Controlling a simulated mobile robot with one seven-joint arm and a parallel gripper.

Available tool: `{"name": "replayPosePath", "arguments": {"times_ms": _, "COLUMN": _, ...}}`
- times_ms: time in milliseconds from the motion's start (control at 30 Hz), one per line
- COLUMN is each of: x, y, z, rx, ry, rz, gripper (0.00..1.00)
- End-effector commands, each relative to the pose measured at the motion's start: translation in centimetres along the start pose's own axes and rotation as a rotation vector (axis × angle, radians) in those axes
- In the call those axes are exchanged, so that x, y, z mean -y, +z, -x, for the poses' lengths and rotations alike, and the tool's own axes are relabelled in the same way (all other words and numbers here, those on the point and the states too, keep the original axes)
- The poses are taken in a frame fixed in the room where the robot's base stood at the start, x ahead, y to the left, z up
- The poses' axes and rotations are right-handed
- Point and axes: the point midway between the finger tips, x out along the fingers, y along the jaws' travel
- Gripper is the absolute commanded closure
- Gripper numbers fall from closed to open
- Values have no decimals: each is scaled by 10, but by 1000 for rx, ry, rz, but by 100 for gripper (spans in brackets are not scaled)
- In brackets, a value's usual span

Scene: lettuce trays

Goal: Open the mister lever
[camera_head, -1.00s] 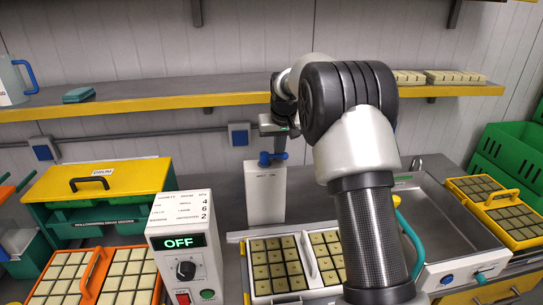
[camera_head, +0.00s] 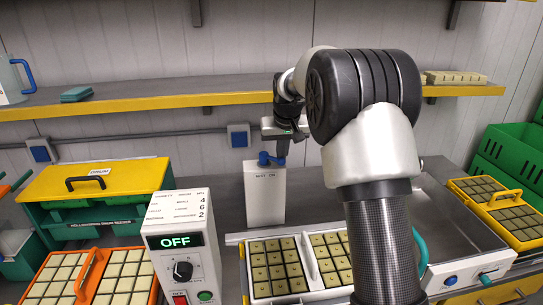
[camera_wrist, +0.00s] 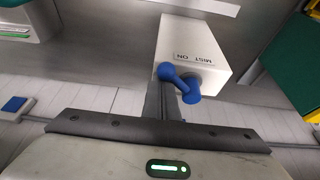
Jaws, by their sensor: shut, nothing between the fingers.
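The mister is a white upright box (camera_head: 265,195) on the bench, marked "MIST ON" in the wrist view (camera_wrist: 195,45). Its blue lever (camera_head: 265,158) sits at the box's top and also shows in the wrist view (camera_wrist: 174,73), with a round blue knob beside the fingers. My gripper (camera_head: 283,150) is shut and empty, pointing down just above and behind the lever. In the wrist view its grey fingers (camera_wrist: 166,98) are right next to the lever; I cannot tell if they touch it.
A control box reading OFF (camera_head: 180,240) stands front left of the mister. A white cell tray (camera_head: 300,240) lies in front, and a yellow-lidded green box (camera_head: 115,172) at left. The yellow-edged shelf (camera_head: 150,101) runs behind. A metal basin (camera_head: 450,225) is at right.

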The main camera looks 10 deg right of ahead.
Motion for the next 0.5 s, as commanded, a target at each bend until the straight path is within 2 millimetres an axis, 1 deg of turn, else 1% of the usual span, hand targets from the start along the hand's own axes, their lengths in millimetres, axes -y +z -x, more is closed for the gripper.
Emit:
{"name": "replayPosePath", "arguments": {"times_ms": 33, "x": 1, "y": 16, "z": -11, "rx": 45, "ry": -1, "rz": 1, "gripper": 100}}
{"name": "replayPosePath", "arguments": {"times_ms": 333, "x": 4, "y": 17, "z": -10, "rx": 45, "ry": -4, "rz": 2, "gripper": 100}}
{"name": "replayPosePath", "arguments": {"times_ms": 500, "x": 9, "y": 22, "z": -10, "rx": 46, "ry": -6, "rz": 3, "gripper": 100}}
